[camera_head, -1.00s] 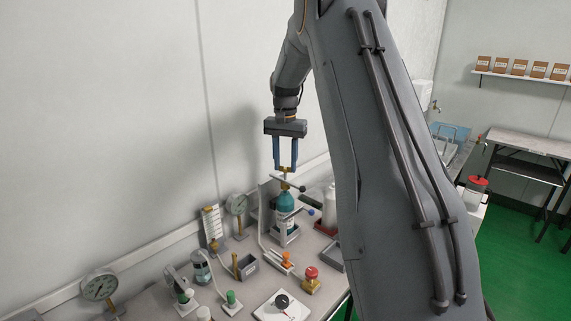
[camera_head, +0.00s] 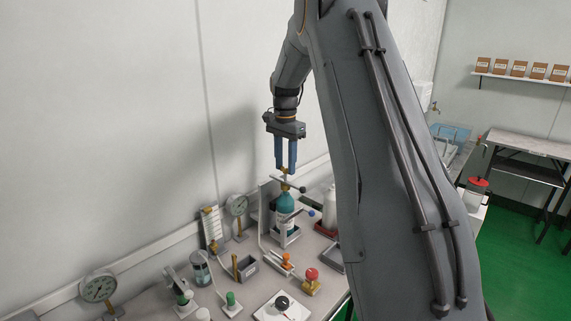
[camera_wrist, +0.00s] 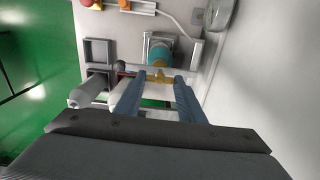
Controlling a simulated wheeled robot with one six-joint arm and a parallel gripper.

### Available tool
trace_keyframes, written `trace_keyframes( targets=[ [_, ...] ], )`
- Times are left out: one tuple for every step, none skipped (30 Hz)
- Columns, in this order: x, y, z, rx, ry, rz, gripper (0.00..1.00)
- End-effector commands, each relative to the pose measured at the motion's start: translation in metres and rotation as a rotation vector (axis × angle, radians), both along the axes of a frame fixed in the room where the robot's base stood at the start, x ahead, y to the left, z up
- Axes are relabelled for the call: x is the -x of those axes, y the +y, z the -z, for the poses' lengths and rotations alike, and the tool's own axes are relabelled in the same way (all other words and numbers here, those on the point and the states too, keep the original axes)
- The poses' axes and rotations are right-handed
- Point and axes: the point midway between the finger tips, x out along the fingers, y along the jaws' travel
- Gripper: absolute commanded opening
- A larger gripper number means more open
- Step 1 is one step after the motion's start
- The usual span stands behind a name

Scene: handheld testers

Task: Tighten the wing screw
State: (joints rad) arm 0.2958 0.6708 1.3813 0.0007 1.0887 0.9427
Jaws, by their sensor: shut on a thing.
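The brass wing screw (camera_head: 284,170) sits at the top of a stand, above a teal bottle (camera_head: 284,203). My gripper (camera_head: 285,168) points straight down with its blue fingers at the screw. In the wrist view the brass wing screw (camera_wrist: 158,77) lies between the two fingertips (camera_wrist: 160,76), and the gripper is shut on it. The teal bottle (camera_wrist: 160,54) shows just beyond the screw in that view. The fingers hide part of the screw in the head view.
A grey square tray (camera_wrist: 99,51) shows in the wrist view.

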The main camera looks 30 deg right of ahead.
Motion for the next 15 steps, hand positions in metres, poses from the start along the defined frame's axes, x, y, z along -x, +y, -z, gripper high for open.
trace_keyframes(
  targets=[
    [-0.0006,-0.0008,-0.0015,0.001,-0.003,0.002,0.13],
    [-0.0006,-0.0008,-0.0015,0.001,-0.003,0.001,0.13],
    [-0.0005,-0.0008,-0.0015,0.001,-0.003,0.001,0.13],
    [-0.0005,-0.0008,-0.0014,0.001,-0.003,0.001,0.13],
    [-0.0005,-0.0008,-0.0014,0.001,-0.003,0.001,0.13],
    [-0.0005,-0.0008,-0.0014,0.001,-0.003,0.001,0.13],
    [-0.0005,-0.0008,-0.0013,0.001,-0.003,0.001,0.13],
    [-0.0004,-0.0008,-0.0013,0.001,-0.003,0.001,0.37],
    [-0.0004,-0.0007,-0.0013,0.001,-0.003,0.000,0.44],
    [-0.0003,-0.0006,-0.0011,0.002,-0.002,0.000,0.49],
    [-0.0003,-0.0005,-0.0010,0.001,-0.001,0.000,0.54],
    [-0.0002,-0.0003,-0.0009,0.001,-0.001,0.000,0.55],
    [-0.0002,-0.0003,-0.0007,0.001,-0.001,-0.001,0.55],
    [-0.0003,-0.0001,-0.0006,0.001,-0.001,-0.001,0.55],
    [-0.0002,0.0001,-0.0005,0.001,0.000,-0.001,0.55]
  ],
)
